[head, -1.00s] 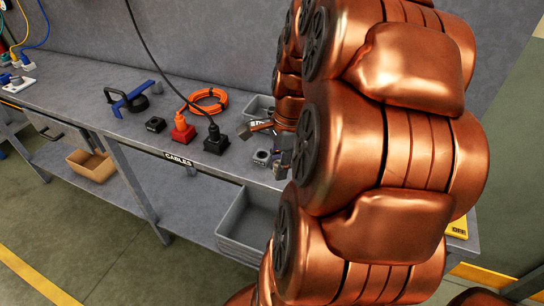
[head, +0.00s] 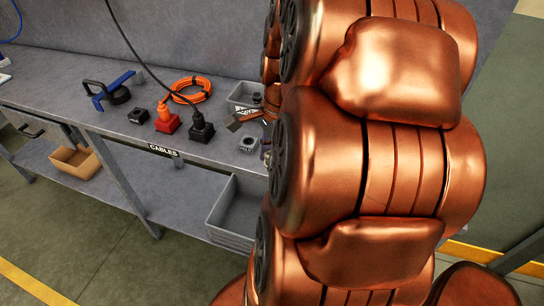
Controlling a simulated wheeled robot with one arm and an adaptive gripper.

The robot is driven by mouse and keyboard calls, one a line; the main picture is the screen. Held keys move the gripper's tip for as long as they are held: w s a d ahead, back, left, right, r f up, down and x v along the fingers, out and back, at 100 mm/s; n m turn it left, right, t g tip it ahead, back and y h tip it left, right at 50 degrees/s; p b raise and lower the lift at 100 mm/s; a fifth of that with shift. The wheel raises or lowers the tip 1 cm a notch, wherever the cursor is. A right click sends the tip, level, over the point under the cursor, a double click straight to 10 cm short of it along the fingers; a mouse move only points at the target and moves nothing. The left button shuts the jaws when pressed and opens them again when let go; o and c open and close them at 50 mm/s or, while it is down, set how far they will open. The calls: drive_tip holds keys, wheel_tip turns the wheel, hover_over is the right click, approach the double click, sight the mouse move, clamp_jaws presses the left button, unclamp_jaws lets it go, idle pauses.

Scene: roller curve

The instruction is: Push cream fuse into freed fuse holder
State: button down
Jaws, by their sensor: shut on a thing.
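My gripper (head: 244,119) is partly in view above the bench, left of my copper arm, with one finger pointing left. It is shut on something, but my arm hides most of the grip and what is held. I cannot make out the cream fuse. A small grey block with a dark round opening (head: 249,144), perhaps a fuse holder, sits near the bench's front edge, just below the gripper in the picture. It looks apart from the gripper.
A black socket block (head: 202,132) with a cable plugged in, a red one (head: 167,123) and a small black block (head: 138,116) stand to the left. An orange cable coil (head: 190,91) and a grey bin (head: 240,95) lie behind.

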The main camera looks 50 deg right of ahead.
drive_tip(key=w+d+p, duration=0.1)
drive_tip(key=w+d, duration=0.5)
drive_tip(key=w, duration=0.5)
drive_tip(key=shift+w+d+p, duration=0.2)
drive_tip(key=shift+w+p, duration=0.1)
drive_tip(key=shift+w, duration=0.1)
idle(2.7)
drive_tip(key=shift+w, duration=0.1)
